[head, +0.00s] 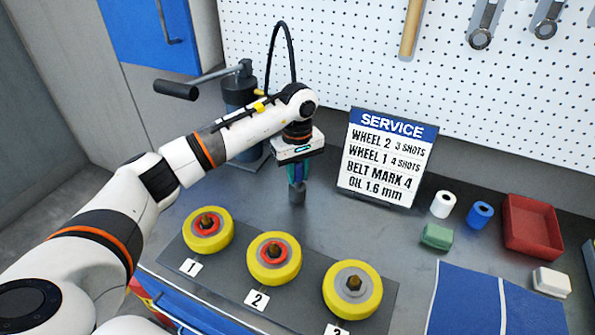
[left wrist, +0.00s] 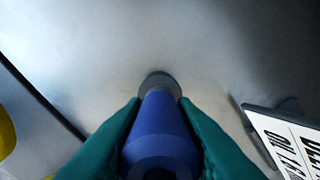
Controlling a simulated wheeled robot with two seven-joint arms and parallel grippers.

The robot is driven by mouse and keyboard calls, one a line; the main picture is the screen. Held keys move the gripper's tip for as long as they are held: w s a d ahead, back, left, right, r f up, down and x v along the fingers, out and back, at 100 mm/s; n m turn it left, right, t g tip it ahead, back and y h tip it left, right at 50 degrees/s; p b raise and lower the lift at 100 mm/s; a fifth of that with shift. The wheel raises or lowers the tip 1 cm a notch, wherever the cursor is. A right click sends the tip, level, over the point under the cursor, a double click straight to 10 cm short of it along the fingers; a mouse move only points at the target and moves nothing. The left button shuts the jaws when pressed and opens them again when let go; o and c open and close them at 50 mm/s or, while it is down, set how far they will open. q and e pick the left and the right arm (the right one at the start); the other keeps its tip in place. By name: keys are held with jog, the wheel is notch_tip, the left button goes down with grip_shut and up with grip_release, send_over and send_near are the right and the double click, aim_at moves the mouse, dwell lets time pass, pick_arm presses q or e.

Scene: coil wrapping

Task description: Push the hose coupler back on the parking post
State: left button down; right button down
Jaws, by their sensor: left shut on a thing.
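My left gripper (head: 297,178) points down over the bench with its teal fingers shut on the blue hose coupler (head: 298,172). In the left wrist view the tapered blue coupler (left wrist: 160,135) sits between both fingers, pointing away from the camera. A short dark grey cylinder (head: 297,195), which looks like the parking post, is directly below the coupler. Its round grey end (left wrist: 158,80) also shows in the left wrist view past the coupler's narrow tip. I cannot tell how far the coupler is seated on it. My right gripper is not in view.
The dark hand pump (head: 240,92) with its lever and black hose (head: 291,50) stands behind my left arm. The service sign (head: 385,155) is right of the gripper. Three yellow wheels (head: 205,243) stand on a plate in front. Rolls and a red tray (head: 532,228) lie right.

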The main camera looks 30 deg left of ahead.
pick_arm(q)
jog(key=c, duration=1.1)
grip_release()
notch_tip(320, 180, up, 12)
jog(key=shift+b, duration=0.95)
jog(key=shift+r, duration=0.1)
